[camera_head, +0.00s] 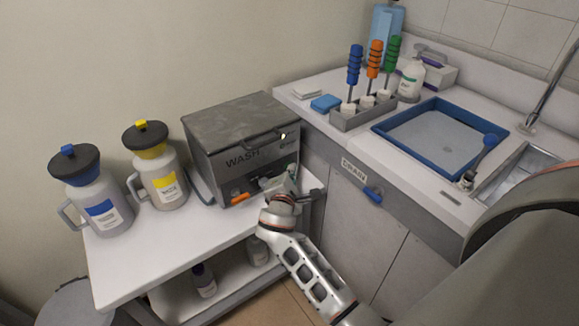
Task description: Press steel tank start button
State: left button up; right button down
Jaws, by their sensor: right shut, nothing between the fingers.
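The steel tank (235,128) is a dark grey box with a lid and the word WASH on its front. It stands on the white table against the wall. A small pale light (283,136) shows at the upper right of its front. My right gripper (291,178) is shut and empty, in front of the lower right part of the tank's front. It covers that part, so I cannot make out the start button or tell whether the gripper touches the tank. My left gripper is not in view.
An orange-tipped piece (239,199) sticks out at the tank's lower left. A blue-labelled jug (93,205) and a yellow-labelled jug (160,176) stand left of it. The counter at right holds a tool rack (350,122) and a blue tray (376,131). A blue drain handle (373,194) juts out below.

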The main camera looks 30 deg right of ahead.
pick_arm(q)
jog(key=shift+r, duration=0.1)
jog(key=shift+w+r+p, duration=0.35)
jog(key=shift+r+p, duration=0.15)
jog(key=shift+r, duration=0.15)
pick_arm(e)
jog(key=shift+s, duration=0.9)
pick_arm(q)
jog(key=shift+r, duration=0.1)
pick_arm(e)
jog(key=shift+s+d, duration=0.1)
